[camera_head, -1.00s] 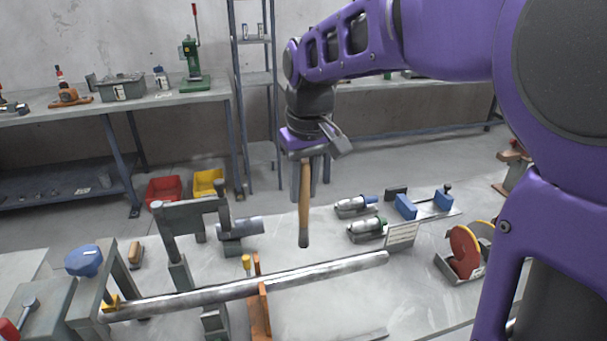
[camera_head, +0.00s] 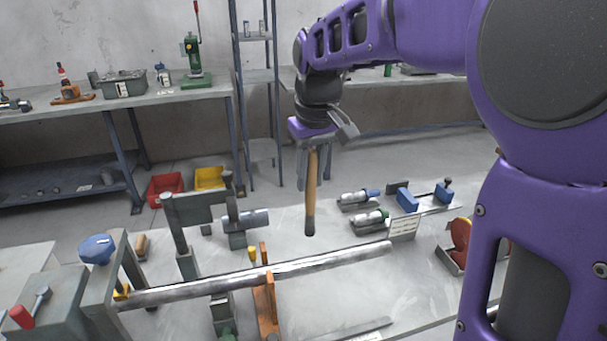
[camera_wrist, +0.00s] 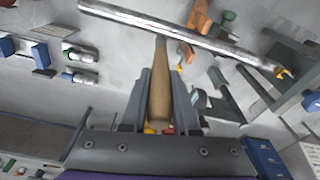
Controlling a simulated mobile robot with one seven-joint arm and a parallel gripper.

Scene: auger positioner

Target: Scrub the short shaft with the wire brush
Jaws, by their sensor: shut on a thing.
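My gripper (camera_head: 314,150) points down and is shut on the wire brush (camera_head: 311,190), a wooden-handled tool with a dark lower end. Its bristles are too small to make out. In the wrist view the brush (camera_wrist: 160,95) runs between my fingers towards a long metal shaft (camera_wrist: 185,33). In the head view the shaft (camera_head: 330,262) lies across the bench from the left block to the centre right. The brush end appears above the bench behind the shaft, apart from it. I cannot tell whether this is the short shaft.
An orange support (camera_head: 266,305) stands at the shaft's middle. A grey post frame (camera_head: 184,225) stands behind its left part. A flat bar (camera_head: 350,329) lies in front.

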